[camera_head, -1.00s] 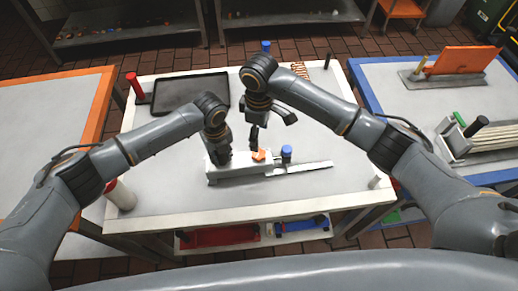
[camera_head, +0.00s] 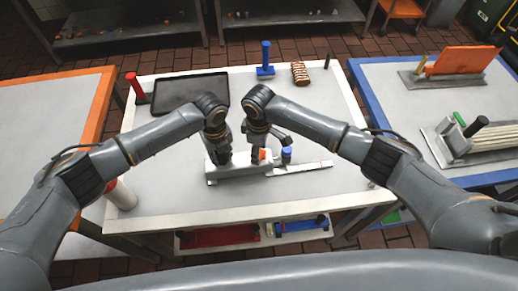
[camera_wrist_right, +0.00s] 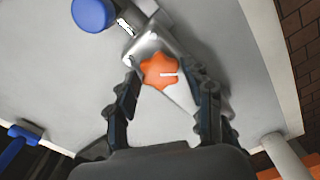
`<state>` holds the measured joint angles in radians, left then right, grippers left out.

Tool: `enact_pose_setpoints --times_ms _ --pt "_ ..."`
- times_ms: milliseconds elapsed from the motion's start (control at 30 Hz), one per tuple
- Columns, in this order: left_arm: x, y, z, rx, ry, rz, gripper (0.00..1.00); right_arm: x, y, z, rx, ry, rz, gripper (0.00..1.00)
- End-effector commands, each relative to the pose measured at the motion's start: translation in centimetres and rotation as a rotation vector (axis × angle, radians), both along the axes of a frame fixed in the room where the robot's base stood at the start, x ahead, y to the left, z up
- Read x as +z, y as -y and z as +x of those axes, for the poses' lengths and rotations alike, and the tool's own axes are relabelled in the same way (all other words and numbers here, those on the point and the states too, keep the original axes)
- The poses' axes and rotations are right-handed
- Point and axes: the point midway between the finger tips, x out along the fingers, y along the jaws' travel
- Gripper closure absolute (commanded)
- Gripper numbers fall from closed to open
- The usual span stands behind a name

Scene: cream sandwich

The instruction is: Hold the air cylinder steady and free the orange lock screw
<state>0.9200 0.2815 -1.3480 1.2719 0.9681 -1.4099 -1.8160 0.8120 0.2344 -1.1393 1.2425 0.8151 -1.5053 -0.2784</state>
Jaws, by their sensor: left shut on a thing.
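The air cylinder (camera_head: 238,173) is a pale block with a thin rod to the right, lying on the middle table. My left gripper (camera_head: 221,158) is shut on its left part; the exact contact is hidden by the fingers. The orange lock screw (camera_head: 263,154) sits on top of the cylinder. In the right wrist view the screw (camera_wrist_right: 158,71) is a star-shaped knob with a white mark. My right gripper (camera_wrist_right: 165,76) is open and points down at the screw, one finger on each side, with gaps visible.
A blue knob (camera_head: 286,154) stands just right of the screw. A black tray (camera_head: 190,92), a blue upright handle (camera_head: 266,60) and an orange coil (camera_head: 300,73) are at the back. A red-topped white cylinder (camera_head: 121,196) stands at front left. The table's front right is clear.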

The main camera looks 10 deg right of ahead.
Motion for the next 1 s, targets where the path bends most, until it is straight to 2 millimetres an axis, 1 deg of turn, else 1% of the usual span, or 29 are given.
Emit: enact_pose_setpoints --times_ms 33,133,167,267,500,767,800,900,1000 --pt "-0.17 -0.01 -0.17 -0.001 -0.004 0.0 1.0 0.0 0.0 0.01 0.0 0.0 0.0 0.66" --pt "-0.18 -0.01 -0.17 -0.001 -0.005 0.001 1.0 0.0 0.0 0.0 0.0 0.0 0.0 0.86" --pt "-0.18 -0.01 -0.17 -0.001 -0.005 0.001 1.0 0.0 0.0 0.0 0.0 0.0 0.0 0.88" --pt "-0.17 -0.01 -0.17 -0.001 -0.004 0.0 1.0 0.0 -0.01 0.0 0.017 -0.001 0.0 0.88" --pt "-0.18 -0.01 -0.17 -0.001 -0.004 0.002 1.0 0.02 -0.01 0.04 0.136 0.0 0.001 0.88" --pt "-0.18 -0.02 -0.18 -0.001 -0.004 0.002 1.0 0.05 0.01 0.06 0.141 0.001 0.001 0.88" --pt "-0.18 -0.02 -0.18 -0.001 -0.004 0.002 1.0 0.05 0.01 0.06 0.141 0.001 0.001 0.5" --pt "-0.18 -0.02 -0.17 -0.001 -0.004 0.002 1.0 0.05 0.0 0.07 0.141 0.001 0.001 0.33" --pt "-0.18 -0.02 -0.18 -0.001 -0.004 0.002 1.0 0.04 -0.01 0.06 0.14 0.001 0.001 0.33"
